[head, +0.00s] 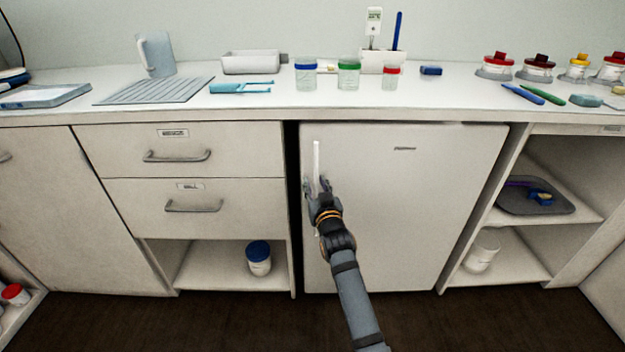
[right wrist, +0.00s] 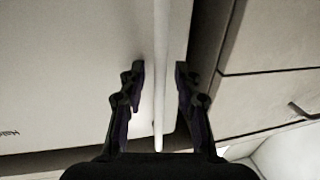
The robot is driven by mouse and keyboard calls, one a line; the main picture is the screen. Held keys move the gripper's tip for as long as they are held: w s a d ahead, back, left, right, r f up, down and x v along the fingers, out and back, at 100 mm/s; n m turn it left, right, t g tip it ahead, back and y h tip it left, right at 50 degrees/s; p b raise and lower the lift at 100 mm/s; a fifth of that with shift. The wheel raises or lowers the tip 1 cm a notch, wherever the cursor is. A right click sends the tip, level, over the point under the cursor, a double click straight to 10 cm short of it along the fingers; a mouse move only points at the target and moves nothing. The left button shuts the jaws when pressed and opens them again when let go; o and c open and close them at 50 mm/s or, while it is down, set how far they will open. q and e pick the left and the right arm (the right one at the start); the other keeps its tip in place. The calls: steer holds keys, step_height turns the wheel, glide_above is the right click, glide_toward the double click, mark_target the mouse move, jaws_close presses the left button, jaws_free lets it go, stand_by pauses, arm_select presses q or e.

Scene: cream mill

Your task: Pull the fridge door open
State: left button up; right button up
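The fridge door (head: 420,210) is a plain pale panel under the counter, and it looks shut. A dark narrow gap runs along its left edge. Its white upright bar handle (head: 316,157) is near that left edge, and the handle also shows in the right wrist view (right wrist: 160,75). My right gripper (head: 317,188) is at the lower part of the handle. In the right wrist view my right gripper (right wrist: 159,72) is open, with one finger on each side of the handle and space showing between. My left gripper is not in view.
Drawers (head: 190,150) with bar handles stand left of the fridge, above a shelf with a blue-lidded jar (head: 258,258). Open shelves (head: 540,250) stand to the right. The counter (head: 240,98) above holds jars and tools. The dark floor (head: 240,320) in front is clear.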

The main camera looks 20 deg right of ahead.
steer(key=shift+w, duration=0.1)
jaws_close()
stand_by(0.5)
